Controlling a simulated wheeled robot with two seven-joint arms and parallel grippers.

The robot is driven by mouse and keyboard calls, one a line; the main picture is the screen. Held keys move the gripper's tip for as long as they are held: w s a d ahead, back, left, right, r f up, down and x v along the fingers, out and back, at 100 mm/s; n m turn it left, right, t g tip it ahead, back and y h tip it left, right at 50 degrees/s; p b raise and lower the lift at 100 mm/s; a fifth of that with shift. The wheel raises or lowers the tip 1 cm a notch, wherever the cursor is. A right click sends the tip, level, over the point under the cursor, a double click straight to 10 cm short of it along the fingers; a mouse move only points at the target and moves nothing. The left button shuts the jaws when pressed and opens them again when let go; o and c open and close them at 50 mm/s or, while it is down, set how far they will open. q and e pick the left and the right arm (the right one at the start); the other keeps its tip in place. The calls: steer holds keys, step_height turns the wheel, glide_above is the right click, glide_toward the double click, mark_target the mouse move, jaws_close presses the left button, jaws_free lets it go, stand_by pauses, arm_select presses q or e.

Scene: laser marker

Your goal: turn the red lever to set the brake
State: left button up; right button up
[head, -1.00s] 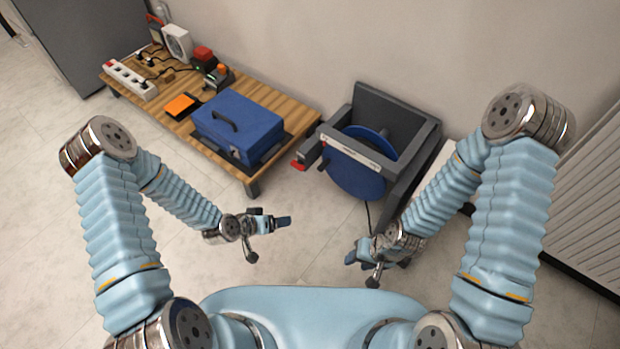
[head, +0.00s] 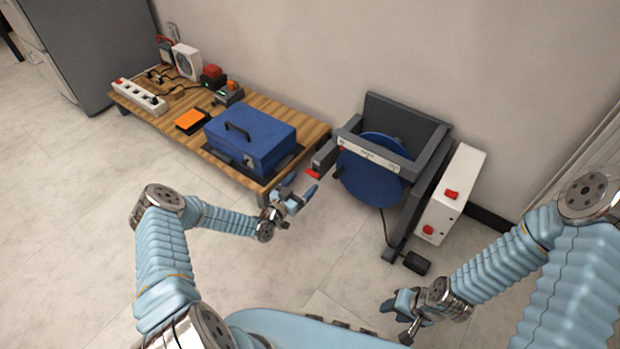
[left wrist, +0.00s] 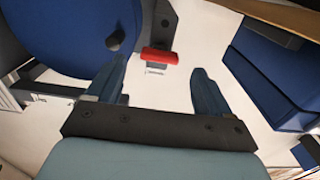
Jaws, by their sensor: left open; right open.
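The red lever (head: 313,174) is a short red grip at the end of a dark grey arm on the left side of the blue reel (head: 372,180) in its grey frame. My left gripper (head: 302,187) is open just in front of and below the lever. In the left wrist view the red lever (left wrist: 158,56) lies crosswise just beyond and between the two spread fingertips (left wrist: 161,75), apart from them. My right gripper (head: 397,318) is open and empty, low over the floor at the right.
A wooden table (head: 285,109) with a blue case (head: 250,135), a power strip (head: 138,96) and small devices stands left of the reel. A white box with red buttons (head: 451,190) stands to its right. A black pedal (head: 417,263) lies on the floor.

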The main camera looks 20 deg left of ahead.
mark_target(310, 175)
arm_select(q)
steer(key=shift+x, duration=2.3)
steer(key=c, duration=1)
steer(key=shift+c, duration=0.2)
steer(key=shift+m+b, duration=0.3)
steer(key=shift+b, duration=0.1)
steer(key=shift+f+m+b, duration=0.1)
steer(key=shift+m+b, duration=3.95)
steer(key=shift+m, duration=4.55)
